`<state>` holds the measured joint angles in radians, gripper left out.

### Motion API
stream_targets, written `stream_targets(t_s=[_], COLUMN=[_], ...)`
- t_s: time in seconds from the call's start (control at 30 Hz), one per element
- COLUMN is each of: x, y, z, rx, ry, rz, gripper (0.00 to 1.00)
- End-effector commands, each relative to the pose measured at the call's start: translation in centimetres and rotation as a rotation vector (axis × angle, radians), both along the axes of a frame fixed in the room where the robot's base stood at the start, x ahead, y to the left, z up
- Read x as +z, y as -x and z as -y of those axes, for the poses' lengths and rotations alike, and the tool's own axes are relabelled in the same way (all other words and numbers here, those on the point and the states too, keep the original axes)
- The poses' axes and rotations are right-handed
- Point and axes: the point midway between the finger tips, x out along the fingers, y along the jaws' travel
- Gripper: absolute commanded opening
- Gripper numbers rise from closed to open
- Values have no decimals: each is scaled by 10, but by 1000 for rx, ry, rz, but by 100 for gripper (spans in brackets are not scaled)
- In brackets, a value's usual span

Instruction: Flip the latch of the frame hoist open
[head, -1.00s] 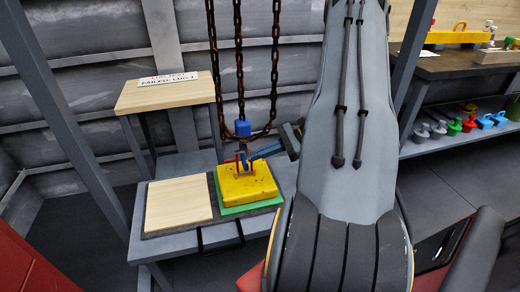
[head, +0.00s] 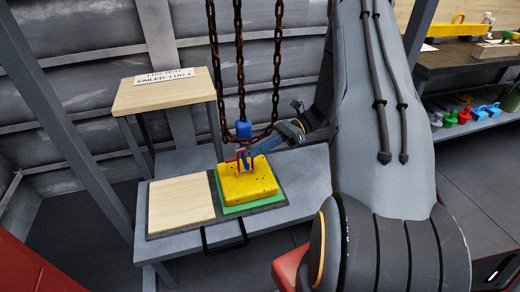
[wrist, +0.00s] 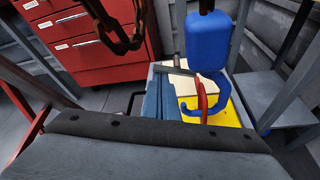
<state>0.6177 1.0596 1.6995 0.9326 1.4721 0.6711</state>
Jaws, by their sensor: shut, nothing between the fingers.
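The frame hoist's blue hook block (head: 243,130) hangs on rusty chains above a yellow block (head: 248,180). In the wrist view the blue hook (wrist: 208,42) curves down beside a red loop or bar (wrist: 202,100) over the yellow block (wrist: 226,112). Whether they touch is unclear. A thin grey bar (wrist: 176,70) runs left from the hook's throat; it may be the latch. My gripper (head: 257,150) is shut and empty, its blue fingers close to the right of the hook in the head view. In the wrist view my gripper (wrist: 165,82) is left of the hook; contact cannot be told.
The yellow block sits on a green pad (head: 265,203) on the grey bench, beside a pale wooden board (head: 180,203). A loop of chain (wrist: 120,35) hangs near my wrist. A wooden stand (head: 162,92) is behind; a red drawer cabinet (wrist: 90,45) shows in the wrist view.

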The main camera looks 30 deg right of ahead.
Motion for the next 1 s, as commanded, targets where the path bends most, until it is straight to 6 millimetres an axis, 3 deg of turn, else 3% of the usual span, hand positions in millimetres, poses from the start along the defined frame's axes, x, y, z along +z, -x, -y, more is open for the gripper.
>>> stream_targets(t_s=[0.27, 0.67, 1.0], x=[5, 5, 21], y=[11, 11, 10], z=[-1, 1, 44], rx=[-2, -2, 13], ry=[-2, 0, 1], rz=[1, 2, 3], gripper=[0, 0, 0])
